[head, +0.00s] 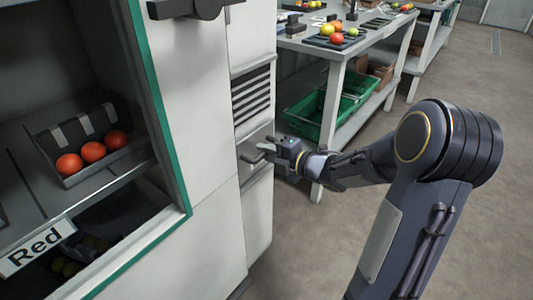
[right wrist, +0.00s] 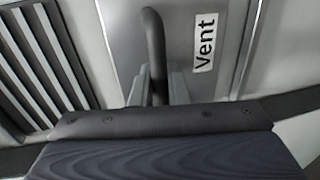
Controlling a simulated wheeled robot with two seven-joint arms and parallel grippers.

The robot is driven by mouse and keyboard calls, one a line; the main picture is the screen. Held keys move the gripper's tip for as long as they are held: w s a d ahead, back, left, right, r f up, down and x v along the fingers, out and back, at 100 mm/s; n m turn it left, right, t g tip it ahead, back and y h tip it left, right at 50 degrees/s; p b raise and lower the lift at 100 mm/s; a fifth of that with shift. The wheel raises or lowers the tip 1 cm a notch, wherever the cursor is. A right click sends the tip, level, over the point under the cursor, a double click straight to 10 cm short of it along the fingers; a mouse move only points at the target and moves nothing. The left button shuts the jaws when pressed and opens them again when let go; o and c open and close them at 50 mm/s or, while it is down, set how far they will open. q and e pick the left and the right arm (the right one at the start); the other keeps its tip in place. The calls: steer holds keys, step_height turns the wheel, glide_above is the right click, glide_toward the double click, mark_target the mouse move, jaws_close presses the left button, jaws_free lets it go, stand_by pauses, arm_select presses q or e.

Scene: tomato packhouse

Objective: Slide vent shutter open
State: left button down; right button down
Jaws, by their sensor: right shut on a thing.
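The vent shutter (right wrist: 120,48) is a grey metal panel with a "Vent" label (right wrist: 205,43) and a dark bar handle (right wrist: 153,45). In the head view the shutter (head: 255,141) sits on the narrow side of the white cabinet, just below the dark slots of the vent (head: 251,95). My right gripper (head: 268,152) reaches it from the right. In the right wrist view its two fingers stand on either side of the handle and are shut on it. The slots (right wrist: 38,65) show uncovered beside the panel. My left gripper is not in view.
The white cabinet (head: 205,110) has an open bay at left with a tray of tomatoes (head: 93,152) and a "Red" sign (head: 37,245). A table (head: 345,52) with tomatoes and green crates (head: 318,110) stands behind my right arm. The floor at right is clear.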

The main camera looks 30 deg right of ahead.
steer(key=shift+s+f, duration=0.1)
steer(key=shift+f, duration=0.3)
steer(key=c, duration=1.5)
jaws_free()
steer(key=shift+r, duration=0.15)
steer(key=p+v, duration=0.2)
steer(key=v, duration=0.5)
steer(key=shift+s+d, duration=0.15)
steer(key=shift+s, duration=0.2)
